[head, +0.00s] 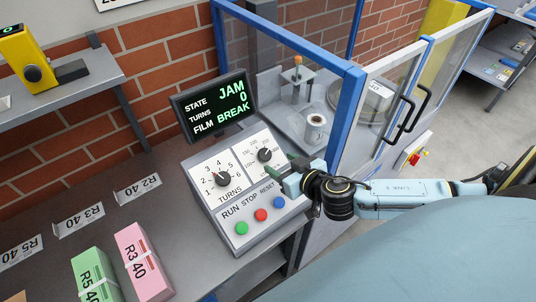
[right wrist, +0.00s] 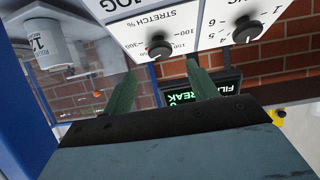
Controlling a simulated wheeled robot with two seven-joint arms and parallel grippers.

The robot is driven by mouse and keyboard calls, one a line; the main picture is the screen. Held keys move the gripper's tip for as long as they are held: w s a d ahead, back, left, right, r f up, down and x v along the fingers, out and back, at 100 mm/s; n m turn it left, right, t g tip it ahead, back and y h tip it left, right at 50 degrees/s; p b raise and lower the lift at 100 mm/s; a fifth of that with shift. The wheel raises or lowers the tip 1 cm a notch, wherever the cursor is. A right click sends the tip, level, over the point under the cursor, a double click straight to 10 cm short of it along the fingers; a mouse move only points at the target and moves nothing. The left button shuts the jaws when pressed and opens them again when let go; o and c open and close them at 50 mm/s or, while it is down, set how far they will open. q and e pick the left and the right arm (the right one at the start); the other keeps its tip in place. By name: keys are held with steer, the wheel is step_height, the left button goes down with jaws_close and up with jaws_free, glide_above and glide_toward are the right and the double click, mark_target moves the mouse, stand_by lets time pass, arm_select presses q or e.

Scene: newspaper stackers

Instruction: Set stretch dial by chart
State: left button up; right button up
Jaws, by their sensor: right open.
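The stretch dial (head: 264,155) is a black knob on a white plate at the right of the grey control panel. It also shows in the right wrist view (right wrist: 160,47), upside down, with a "STRETCH %" label. Its exact setting is too small to tell. My right gripper (head: 283,166) is open at the panel's right side, close to the stretch dial. In the right wrist view its two green fingers (right wrist: 161,70) point toward the dial, one on each side in the picture, with nothing between them. My left gripper is out of view. No full chart is readable.
The turns dial (head: 222,179) sits left of the stretch dial. Green (head: 241,228), red (head: 260,215) and blue (head: 279,202) buttons lie below. A screen (head: 214,106) reads JAM, 0, BREAK. A blue-framed enclosure (head: 352,110) stands right. Pink (head: 143,262) and green bundles lie left.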

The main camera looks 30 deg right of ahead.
mark_target(267, 155)
steer(key=x, duration=0.7)
steer(key=shift+w, duration=0.2)
steer(key=c, duration=1)
steer(key=shift+o, duration=0.2)
steer(key=shift+d+f+n+y, duration=0.15)
steer(key=shift+n+y, duration=0.35)
steer(key=shift+n, duration=0.5)
steer(key=n+y, duration=0.2)
steer(key=n, duration=0.1)
steer(key=shift+n+g, duration=0.3)
steer(key=shift+g, duration=0.1)
steer(key=o, duration=1)
steer(key=shift+c, duration=0.2)
